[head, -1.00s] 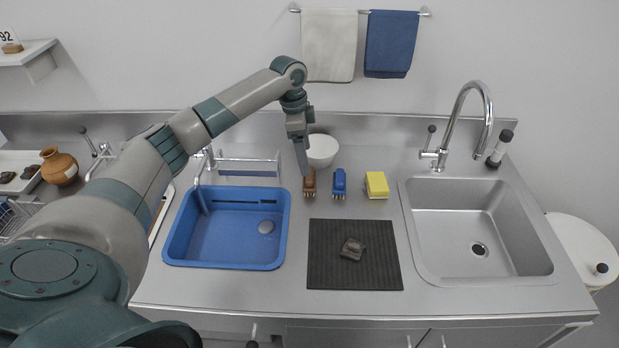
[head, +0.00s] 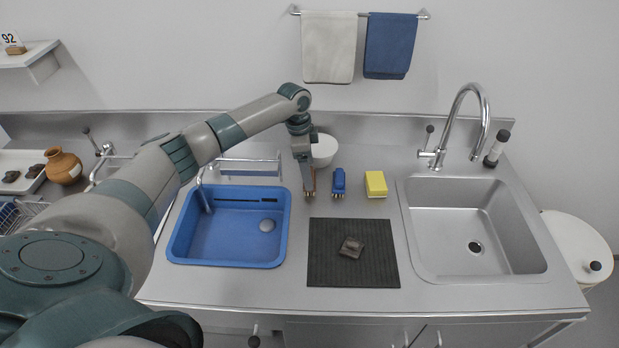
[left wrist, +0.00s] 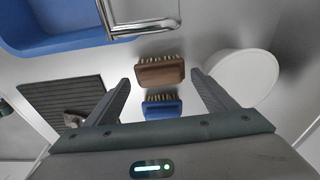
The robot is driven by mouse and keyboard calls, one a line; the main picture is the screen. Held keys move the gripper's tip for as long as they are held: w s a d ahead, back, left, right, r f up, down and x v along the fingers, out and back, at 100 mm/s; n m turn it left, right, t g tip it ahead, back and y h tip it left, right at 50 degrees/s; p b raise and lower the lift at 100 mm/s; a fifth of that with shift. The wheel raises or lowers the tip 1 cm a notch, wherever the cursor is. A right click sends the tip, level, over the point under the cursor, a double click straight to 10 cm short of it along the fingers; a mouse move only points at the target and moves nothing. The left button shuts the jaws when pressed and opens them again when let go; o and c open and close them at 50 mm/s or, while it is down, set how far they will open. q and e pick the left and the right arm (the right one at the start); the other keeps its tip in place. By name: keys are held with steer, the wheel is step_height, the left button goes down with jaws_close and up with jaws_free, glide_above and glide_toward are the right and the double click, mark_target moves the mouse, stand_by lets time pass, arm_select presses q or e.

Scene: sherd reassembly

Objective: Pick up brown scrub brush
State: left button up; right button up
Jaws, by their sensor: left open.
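The brown scrub brush (left wrist: 160,72) lies on the steel counter, with its bristles along one side. A blue brush (left wrist: 162,107) shows between the fingers, nearer the palm; in the head view the blue brush (head: 338,183) is right of the brown one. My right gripper is not in view.
A white bowl (head: 324,150) stands just behind the brushes. A yellow sponge (head: 376,184) lies to the right. A blue basin (head: 228,262) is at left, a dark ribbed mat (head: 330,270) with a sherd (head: 351,247) in front, and a sink (head: 440,265) at right.

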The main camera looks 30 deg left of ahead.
arm_select(q)
steer(key=shift+w+d+f+p, duration=0.15)
steer(key=shift+f+p, duration=0.15)
steer(key=shift+f, duration=1.1)
steer(key=c, duration=0.8)
